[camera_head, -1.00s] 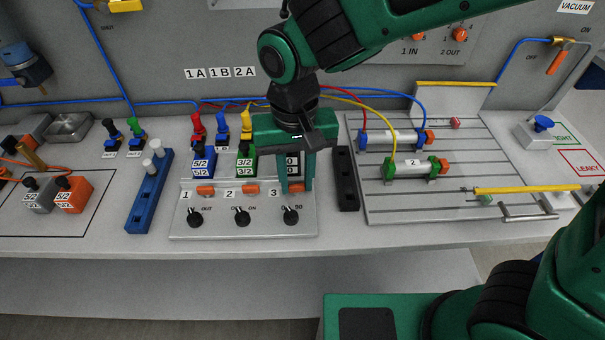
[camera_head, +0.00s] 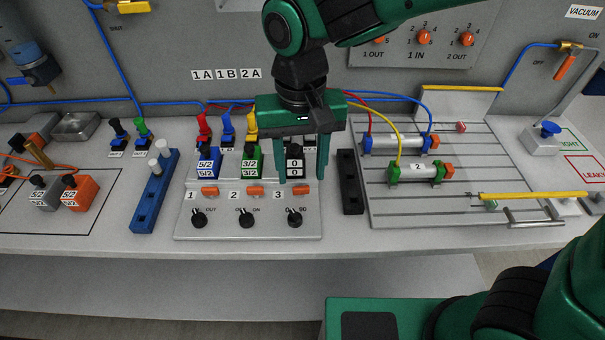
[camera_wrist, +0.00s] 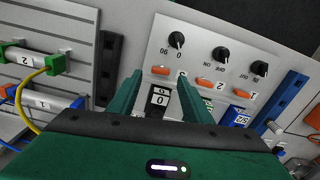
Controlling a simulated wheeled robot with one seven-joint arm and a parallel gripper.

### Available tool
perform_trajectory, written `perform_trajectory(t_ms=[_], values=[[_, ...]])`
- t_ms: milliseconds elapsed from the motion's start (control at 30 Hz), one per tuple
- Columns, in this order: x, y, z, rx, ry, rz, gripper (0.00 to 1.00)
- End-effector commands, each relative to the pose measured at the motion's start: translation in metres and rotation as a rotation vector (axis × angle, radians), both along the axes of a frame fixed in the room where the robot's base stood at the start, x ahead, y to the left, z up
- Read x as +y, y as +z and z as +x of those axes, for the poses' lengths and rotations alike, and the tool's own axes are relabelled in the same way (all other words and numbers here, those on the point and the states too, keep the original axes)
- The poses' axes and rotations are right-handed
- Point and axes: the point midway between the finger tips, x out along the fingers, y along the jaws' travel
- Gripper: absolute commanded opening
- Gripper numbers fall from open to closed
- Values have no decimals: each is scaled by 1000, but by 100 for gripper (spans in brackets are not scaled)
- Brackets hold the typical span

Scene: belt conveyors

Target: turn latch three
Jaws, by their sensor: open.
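Latch three (camera_head: 301,189) is a small orange bar beside the label 3 on the grey panel (camera_head: 225,228). My gripper (camera_head: 302,179) is open and empty, pointing down just behind latch three. Its fingers stand wide apart on either side of a black block (camera_head: 295,164) marked 0. In the wrist view the green fingertips (camera_wrist: 160,82) flank that block, with latch three just beyond them. I cannot tell the tips' exact height above the panel.
Latch one (camera_head: 210,191) and latch two (camera_head: 255,190) sit to the left. Black knobs (camera_head: 294,217) stand in front of the latches. A blue valve block (camera_head: 208,163) and a green one (camera_head: 250,163) are left of my gripper; a black slotted bar (camera_head: 349,182) is right.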

Motion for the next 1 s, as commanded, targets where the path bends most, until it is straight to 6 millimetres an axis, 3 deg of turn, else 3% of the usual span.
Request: perform_trajectory(t_ms=[200, 400, 1000], values=[[0, 41, 2, -3, -1, 3, 45], [0, 63, 1, -1, 1, 2, 45], [-1, 68, 1, 0, 0, 0, 45]])
